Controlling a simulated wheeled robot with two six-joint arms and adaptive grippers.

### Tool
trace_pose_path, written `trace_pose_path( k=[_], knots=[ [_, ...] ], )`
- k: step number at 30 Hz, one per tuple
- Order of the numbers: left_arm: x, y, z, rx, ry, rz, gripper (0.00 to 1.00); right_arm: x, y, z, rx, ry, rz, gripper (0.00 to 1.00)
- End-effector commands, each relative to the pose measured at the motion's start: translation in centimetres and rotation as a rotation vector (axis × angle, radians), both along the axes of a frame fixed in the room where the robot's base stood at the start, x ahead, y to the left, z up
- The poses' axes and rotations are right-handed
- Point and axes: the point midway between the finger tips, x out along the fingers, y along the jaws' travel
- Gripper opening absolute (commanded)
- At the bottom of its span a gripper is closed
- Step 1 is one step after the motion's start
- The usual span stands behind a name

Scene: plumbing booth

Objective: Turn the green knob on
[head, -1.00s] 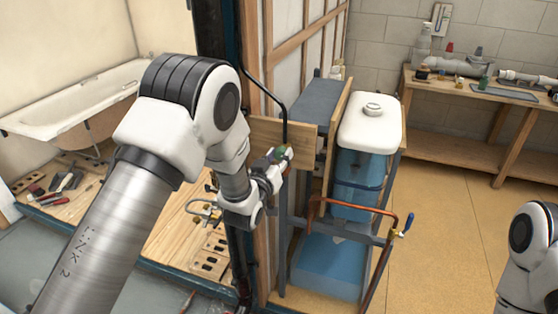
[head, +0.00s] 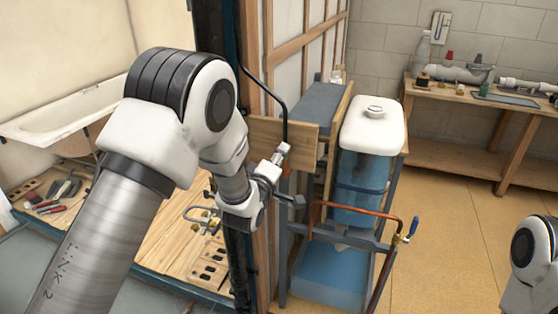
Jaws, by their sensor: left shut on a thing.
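My left gripper (head: 281,174) is at the dark bent pipe (head: 284,118) in front of the wooden board, near the middle of the picture. It is shut on the green knob where that pipe comes down. The knob itself is now hidden by the gripper, so its angle cannot be seen. Of my right arm, only part shows at the lower right edge; its gripper is out of view.
A water tank with a white lid (head: 374,124) stands right of the gripper. A copper pipe (head: 355,208) with a blue-handled valve (head: 413,227) runs in front of it. A bathtub (head: 75,115) is at left, a workbench (head: 470,98) at back right.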

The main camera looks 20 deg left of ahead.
Motion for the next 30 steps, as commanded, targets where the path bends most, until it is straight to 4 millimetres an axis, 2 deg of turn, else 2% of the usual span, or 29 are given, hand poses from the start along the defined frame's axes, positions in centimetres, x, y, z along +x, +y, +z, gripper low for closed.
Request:
trace_pose_path(
  k=[12,29,30],
  knots=[
    [0.04,0.03,-0.01,-0.229,0.006,0.002,0.02,0.00,0.00,-0.80,0.000,0.000,0.000,0.94],
    [0.04,0.04,0.04,-0.269,0.008,0.001,0.02,0.00,0.00,-0.86,0.000,0.000,0.000,0.94],
    [0.04,0.03,0.05,-0.269,0.007,0.002,0.40,0.00,0.00,-0.86,0.000,0.000,0.000,0.94]
  ],
)
